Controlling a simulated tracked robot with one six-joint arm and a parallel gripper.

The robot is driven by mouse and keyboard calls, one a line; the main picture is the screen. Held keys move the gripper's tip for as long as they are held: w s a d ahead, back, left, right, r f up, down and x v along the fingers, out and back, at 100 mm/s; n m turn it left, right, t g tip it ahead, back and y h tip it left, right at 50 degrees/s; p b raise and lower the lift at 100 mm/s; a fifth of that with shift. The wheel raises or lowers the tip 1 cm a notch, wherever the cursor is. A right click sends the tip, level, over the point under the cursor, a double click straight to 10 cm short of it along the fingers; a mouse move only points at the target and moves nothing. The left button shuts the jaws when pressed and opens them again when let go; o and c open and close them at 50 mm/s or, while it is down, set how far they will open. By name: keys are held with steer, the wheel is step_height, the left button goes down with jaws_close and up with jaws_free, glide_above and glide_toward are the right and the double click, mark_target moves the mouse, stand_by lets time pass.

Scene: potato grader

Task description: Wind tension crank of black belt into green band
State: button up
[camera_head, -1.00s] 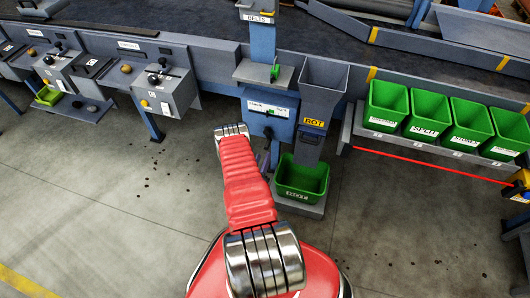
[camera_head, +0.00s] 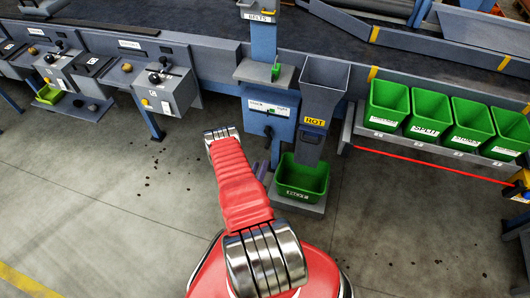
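A blue post marked BELTS (camera_head: 262,40) stands at the middle top. Below it is a blue housing with a white scale plate (camera_head: 268,108) that has small print and a little green on it. A dark knob or hub (camera_head: 268,130) shows under the plate; I cannot tell for certain that it is the tension crank. A small green piece (camera_head: 276,72) is on the grey ledge above. My red arm reaches up towards the housing, and its far metal joint is left of and below the plate. My gripper is not distinguishable beyond that joint. The scale's reading is too small to tell.
A grey chute marked with a yellow sign (camera_head: 314,121) stands right of the housing, above a green bin (camera_head: 302,178). Several green crates (camera_head: 388,104) line a shelf at right. Grey control boxes (camera_head: 166,92) are at left.

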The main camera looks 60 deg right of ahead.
mark_target(268, 144)
steer(key=m, duration=3.3)
steer(key=shift+w+d, duration=0.1)
steer(key=d, duration=0.4)
steer(key=w+d, duration=0.1)
steer(key=d, duration=0.4)
steer(key=w+d, duration=0.1)
steer(key=d, duration=0.3)
steer(key=shift+d, duration=0.35)
steer(key=shift+c, duration=0.3)
